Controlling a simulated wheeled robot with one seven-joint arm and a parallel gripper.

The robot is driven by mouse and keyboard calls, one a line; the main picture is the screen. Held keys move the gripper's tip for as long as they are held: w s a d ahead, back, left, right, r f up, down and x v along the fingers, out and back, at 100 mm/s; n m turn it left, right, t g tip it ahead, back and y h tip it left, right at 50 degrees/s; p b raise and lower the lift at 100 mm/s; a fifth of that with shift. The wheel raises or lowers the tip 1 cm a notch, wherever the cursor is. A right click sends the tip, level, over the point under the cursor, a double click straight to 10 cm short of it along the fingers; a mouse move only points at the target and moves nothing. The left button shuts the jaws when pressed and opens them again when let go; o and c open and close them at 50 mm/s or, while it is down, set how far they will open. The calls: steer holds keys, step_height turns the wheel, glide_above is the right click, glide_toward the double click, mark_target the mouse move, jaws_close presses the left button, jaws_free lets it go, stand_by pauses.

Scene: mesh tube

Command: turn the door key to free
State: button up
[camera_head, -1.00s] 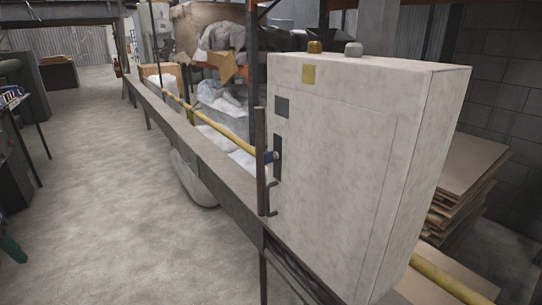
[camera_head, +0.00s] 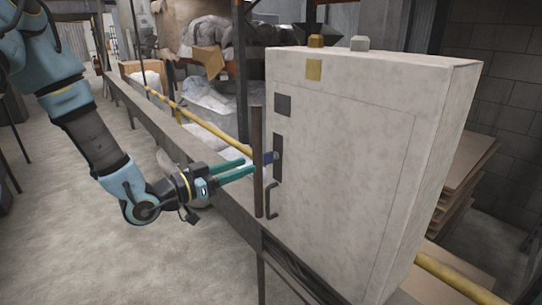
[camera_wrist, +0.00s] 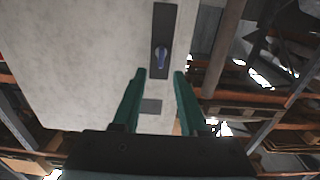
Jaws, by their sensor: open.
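The blue door key (camera_head: 269,157) sits on a dark lock plate (camera_head: 278,150) on the door side of the pale cabinet (camera_head: 345,170). In the wrist view the key (camera_wrist: 161,57) shows on the dark plate (camera_wrist: 163,20), beyond the fingertips. My gripper (camera_head: 248,167) has two green fingers, held apart with nothing between them.
A bent dark handle (camera_head: 271,201) is on the door below the lock plate. The upright post also shows in the wrist view (camera_wrist: 226,45), right of the plate. A yellow rail (camera_head: 195,122) and a long ledge run behind. Stacked boards (camera_head: 468,190) lie right of the cabinet.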

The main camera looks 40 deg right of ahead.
mark_target(264, 158)
steer(key=d+p, duration=0.2)
steer(key=d, duration=0.5)
steer(key=shift+s+d+r, duration=0.1)
steer(key=shift+s+d, duration=0.05)
steer(key=shift+d+p, duration=0.35)
steer(key=shift+d, duration=0.3)
steer(key=shift+c, duration=0.3)
jaws_close()
